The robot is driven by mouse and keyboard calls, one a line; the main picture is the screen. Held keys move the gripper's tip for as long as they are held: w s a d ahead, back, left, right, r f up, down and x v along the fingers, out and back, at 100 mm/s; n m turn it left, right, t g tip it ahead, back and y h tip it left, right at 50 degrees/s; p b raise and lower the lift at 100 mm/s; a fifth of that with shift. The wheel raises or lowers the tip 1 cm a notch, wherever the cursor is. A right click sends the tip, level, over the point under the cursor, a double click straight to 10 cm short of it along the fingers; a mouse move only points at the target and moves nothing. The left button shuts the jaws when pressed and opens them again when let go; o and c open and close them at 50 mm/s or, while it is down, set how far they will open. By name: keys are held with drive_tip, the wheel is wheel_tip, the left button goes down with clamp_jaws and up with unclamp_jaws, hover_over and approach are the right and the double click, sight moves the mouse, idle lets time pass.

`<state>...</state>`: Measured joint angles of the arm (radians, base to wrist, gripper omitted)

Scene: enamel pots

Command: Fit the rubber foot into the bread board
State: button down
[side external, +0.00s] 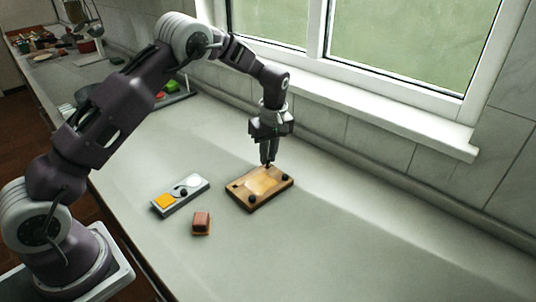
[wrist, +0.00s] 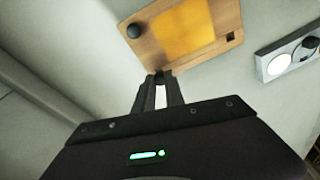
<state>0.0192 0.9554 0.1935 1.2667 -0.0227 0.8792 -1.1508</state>
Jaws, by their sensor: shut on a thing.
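The wooden bread board (side external: 243,203) lies on the counter with a yellowish patch in its middle; it also shows at the top of the wrist view (wrist: 204,58). A small dark square spot (wrist: 230,36) shows near another corner. My gripper (side external: 268,163) points down over the board's far corner, shut on a small dark piece that looks like the rubber foot (wrist: 159,73). The fingers mostly hide it, and I cannot tell whether it touches the board.
A grey panel (side external: 167,209) with a yellow square, a black knob and a white disc lies left of the board. A brown block (side external: 201,222) stands in front of it. The window sill (side external: 380,120) and wall rise behind. The counter at right is clear.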

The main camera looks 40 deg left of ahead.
drive_tip(key=shift+f, duration=0.9)
idle(0.5)
drive_tip(key=c, duration=1.3)
unclamp_jaws()
drive_tip(key=r, duration=0.4)
drive_tip(key=d+r, duration=0.1)
drive_tip(key=r, duration=0.1)
drive_tip(key=shift+s+r, duration=0.1)
drive_tip(key=shift+r, duration=0.3)
drive_tip(key=s+d+r+m+t+h, duration=0.1)
drive_tip(key=s+r+m, duration=0.2)
drive_tip(key=s+r, duration=0.4)
drive_tip(key=s+d+r+m+t, duration=0.1)
drive_tip(key=s+d+r+m, duration=0.1)
drive_tip(key=s+r, duration=0.5)
drive_tip(key=s+d+r+m+t, duration=0.1)
drive_tip(key=s+m, duration=0.2)
drive_tip(key=s, duration=0.4)
drive_tip(key=s+d+r+m+t, duration=0.1)
drive_tip(key=s+m, duration=0.2)
drive_tip(key=s, duration=0.5)
drive_tip(key=s+d+r+m+t, duration=0.1)
drive_tip(key=s+r+m, duration=0.1)
drive_tip(key=s, duration=0.5)
drive_tip(key=shift+s+d+m+h, duration=0.2)
drive_tip(key=shift+m+h, duration=0.2)
drive_tip(key=shift+m, duration=0.3)
